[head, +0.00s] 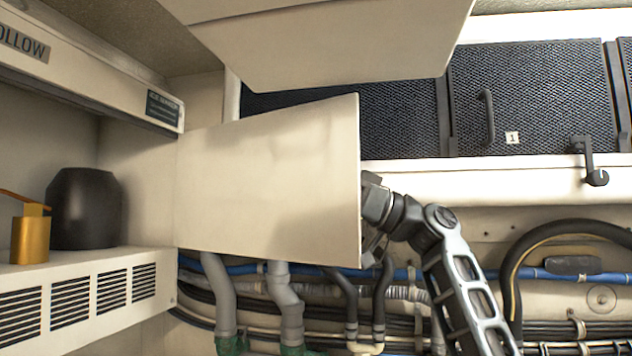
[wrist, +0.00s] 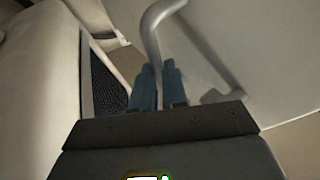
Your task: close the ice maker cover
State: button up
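The ice maker cover (head: 270,180) is a white panel. It stands swung out from the left cabinet, its left edge at the opening and its free edge to the right. My gripper (wrist: 158,72) reaches it from the right; in the head view the fingertips are hidden behind the panel's free edge. In the wrist view the two blue-grey fingers are close together, with a bent grey handle (wrist: 153,38) running down between them. They appear shut on it. The handle lies in front of a pale panel face (wrist: 240,50). Its lower part is hidden by the fingers.
The open compartment at left holds a dark rounded container (head: 85,208) and a yellow padlock-like object (head: 30,238). A white panel (head: 330,45) hangs above the cover. Hoses and pipes (head: 285,300) run below. Dark mesh doors (head: 530,95) are at the back.

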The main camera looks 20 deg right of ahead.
grip_shut()
